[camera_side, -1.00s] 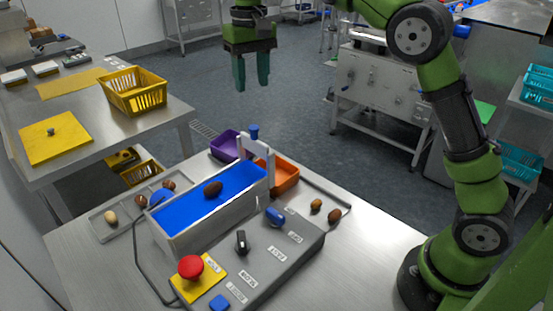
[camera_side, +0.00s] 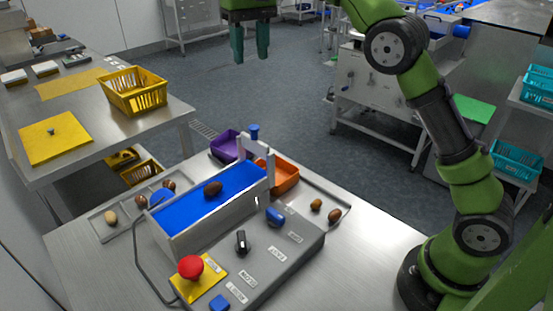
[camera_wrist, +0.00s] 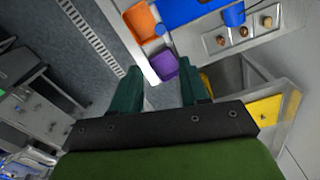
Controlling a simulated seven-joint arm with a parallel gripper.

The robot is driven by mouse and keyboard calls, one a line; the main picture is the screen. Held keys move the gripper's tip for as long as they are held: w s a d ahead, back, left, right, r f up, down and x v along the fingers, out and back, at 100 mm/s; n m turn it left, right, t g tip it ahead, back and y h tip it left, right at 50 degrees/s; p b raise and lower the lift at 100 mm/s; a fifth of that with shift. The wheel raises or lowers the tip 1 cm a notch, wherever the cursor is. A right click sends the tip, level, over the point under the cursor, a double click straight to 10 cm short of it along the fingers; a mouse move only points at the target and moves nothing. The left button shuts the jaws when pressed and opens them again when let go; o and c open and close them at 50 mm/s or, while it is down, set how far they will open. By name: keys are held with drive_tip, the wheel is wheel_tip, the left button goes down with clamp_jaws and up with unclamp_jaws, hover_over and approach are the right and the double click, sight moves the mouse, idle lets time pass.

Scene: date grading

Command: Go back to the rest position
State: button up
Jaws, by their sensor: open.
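My gripper (camera_side: 251,42) is at the top of the side view, high above the floor behind the work table. Its two teal fingers are apart, with nothing between them. In the wrist view my gripper (camera_wrist: 160,88) also shows open and empty, with the purple bin and floor beyond it.
A control box with a red button (camera_side: 191,267) stands before the conveyor. A purple bin (camera_side: 223,147) and an orange bin (camera_side: 287,180) are behind it. Dates lie in a tray (camera_side: 98,222) at left and on the right side. A yellow basket (camera_side: 134,90) is on the left table.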

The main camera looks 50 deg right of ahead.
wheel_tip(320, 180, down, 4)
drive_tip(key=d, duration=0.3)
drive_tip(key=s+f+t+y, duration=0.1)
drive_tip(key=s+f+t, duration=0.2)
drive_tip(key=s, duration=0.9)
drive_tip(key=s+f+t+y, duration=0.1)
drive_tip(key=s+f+t, duration=0.3)
drive_tip(key=s, duration=0.8)
drive_tip(key=shift+s+a+f+m, duration=0.2)
drive_tip(key=shift+a+f+m, duration=0.15)
drive_tip(key=shift+a+m, duration=0.05)
